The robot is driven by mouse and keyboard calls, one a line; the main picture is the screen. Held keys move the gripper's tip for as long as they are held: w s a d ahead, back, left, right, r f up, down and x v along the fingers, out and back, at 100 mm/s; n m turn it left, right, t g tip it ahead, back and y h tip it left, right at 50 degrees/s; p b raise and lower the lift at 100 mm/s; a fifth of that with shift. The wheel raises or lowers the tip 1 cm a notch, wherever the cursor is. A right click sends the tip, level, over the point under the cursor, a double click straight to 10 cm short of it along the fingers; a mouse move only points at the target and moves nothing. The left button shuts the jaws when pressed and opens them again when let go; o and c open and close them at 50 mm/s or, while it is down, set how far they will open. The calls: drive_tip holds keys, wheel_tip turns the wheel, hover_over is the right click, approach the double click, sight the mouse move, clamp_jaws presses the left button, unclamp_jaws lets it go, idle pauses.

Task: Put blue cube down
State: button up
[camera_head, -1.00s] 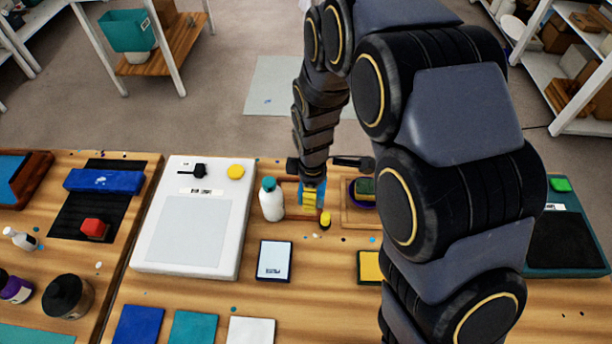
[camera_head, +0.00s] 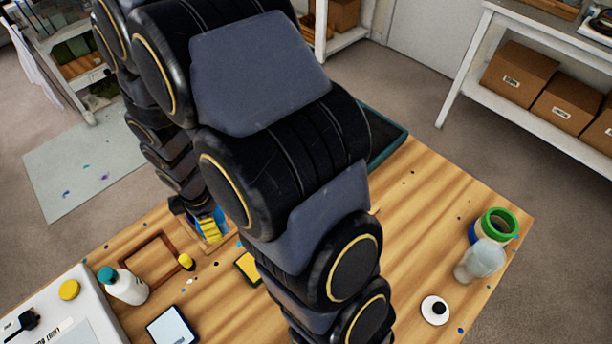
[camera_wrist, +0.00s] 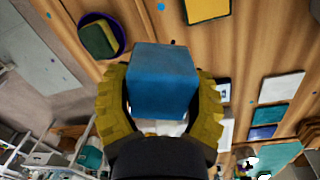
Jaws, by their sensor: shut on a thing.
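The blue cube (camera_wrist: 163,80) is held between the yellow ribbed fingers of my gripper (camera_wrist: 163,105), with a finger on each side in the wrist view. In the head view my gripper (camera_head: 211,230) is low over the far part of the bench, just right of the wooden frame, and only a bit of blue shows by its fingers. My arm hides much of the area around it. The wrist view shows bench wood beyond the cube; I cannot tell the gap between cube and bench.
A purple bowl (camera_wrist: 122,36) with a green and yellow block is near the cube in the wrist view. Bare bench (camera_head: 430,220) lies right of my arm.

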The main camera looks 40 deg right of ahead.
drive_tip(key=s+d+m, duration=0.3)
drive_tip(key=d, duration=0.5)
drive_tip(key=s+d+m, duration=0.3)
drive_tip(key=d, duration=0.4)
drive_tip(key=s+d+m, duration=0.7)
drive_tip(key=s+d, duration=0.5)
drive_tip(key=s, duration=0.3)
drive_tip(key=g, duration=0.1)
hover_over(395, 193)
wheel_tip(395, 193, down, 10)
drive_tip(key=shift+a+r, duration=0.1)
drive_tip(key=shift+r, duration=0.05)
drive_tip(key=shift+w+f, duration=0.1)
drive_tip(key=shift+f, duration=1.55)
drive_tip(key=shift+f, duration=0.1)
drive_tip(key=o, duration=1.2)
drive_tip(key=shift+c, duration=0.2)
